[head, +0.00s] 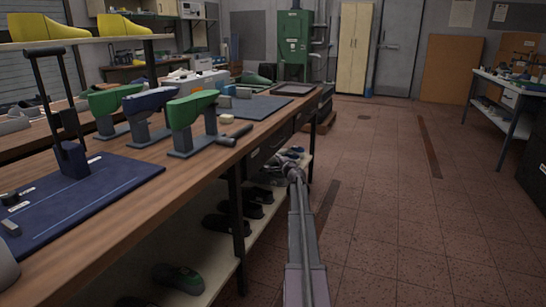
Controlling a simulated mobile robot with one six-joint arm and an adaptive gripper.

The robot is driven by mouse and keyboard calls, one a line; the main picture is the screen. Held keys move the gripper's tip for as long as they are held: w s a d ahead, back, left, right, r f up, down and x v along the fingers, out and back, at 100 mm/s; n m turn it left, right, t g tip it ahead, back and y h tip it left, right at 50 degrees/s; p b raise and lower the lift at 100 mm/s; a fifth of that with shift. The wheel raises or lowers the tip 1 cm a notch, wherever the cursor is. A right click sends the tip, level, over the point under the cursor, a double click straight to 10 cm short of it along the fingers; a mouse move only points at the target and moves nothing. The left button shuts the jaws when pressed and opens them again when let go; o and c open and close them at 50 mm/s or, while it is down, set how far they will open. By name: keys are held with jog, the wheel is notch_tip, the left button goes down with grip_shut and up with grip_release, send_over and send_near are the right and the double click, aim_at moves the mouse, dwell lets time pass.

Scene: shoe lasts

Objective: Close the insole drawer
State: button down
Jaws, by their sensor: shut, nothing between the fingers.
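Dark drawer fronts (268,147) sit under the near edge of the wooden workbench, towards its far end. Grey-blue items (291,152) show just behind my wrist, but I cannot tell whether they lie in a drawer or on the shelf. My gripper (270,166) is at the end of my outstretched arm, just below and in front of the drawer fronts. It is small, shut and holds nothing. My wrist hides part of the area, so I cannot tell how far the insole drawer stands out or whether my gripper touches it.
The wooden workbench (130,208) carries green and blue shoe lasts on stands and a blue mat (75,200). Dark shoes (240,208) lie on the shelf below. A bench leg (237,225) stands left of my arm. The tiled floor (400,200) to the right is clear.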

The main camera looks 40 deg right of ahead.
jog(key=v, duration=0.7)
jog(key=shift+s, duration=0.35)
